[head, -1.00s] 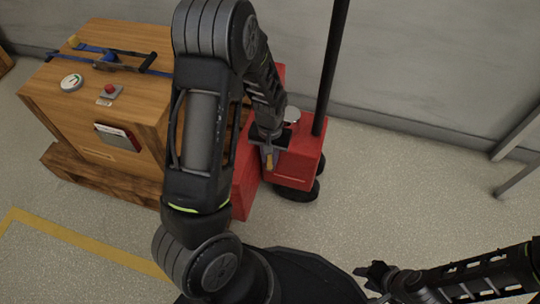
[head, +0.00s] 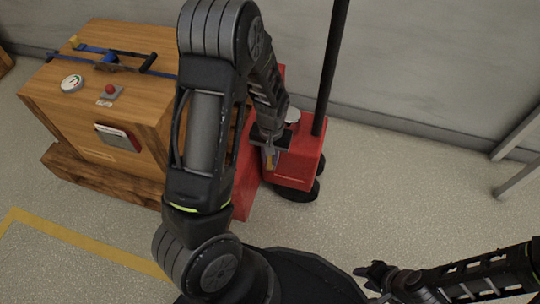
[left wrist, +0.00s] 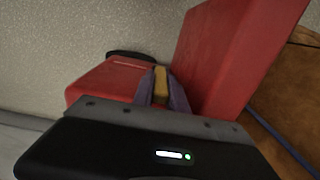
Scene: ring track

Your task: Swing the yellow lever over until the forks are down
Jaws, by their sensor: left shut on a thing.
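The yellow lever (left wrist: 161,84) shows between the fingers of my left gripper (left wrist: 162,92) in the left wrist view. The gripper is shut on it. In the head view my left gripper (head: 269,158) is low at the red pallet truck (head: 297,161), beside its body. Only a small piece of yellow shows there; my arm and gripper hide the rest of the lever. The forks are hidden under the wooden load.
A wooden crate (head: 95,149) with a blue strap, a gauge and a red button stands on a wooden base left of the truck. A black mast (head: 331,65) rises from the truck. Floor to the right is clear up to a grey metal frame (head: 520,136).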

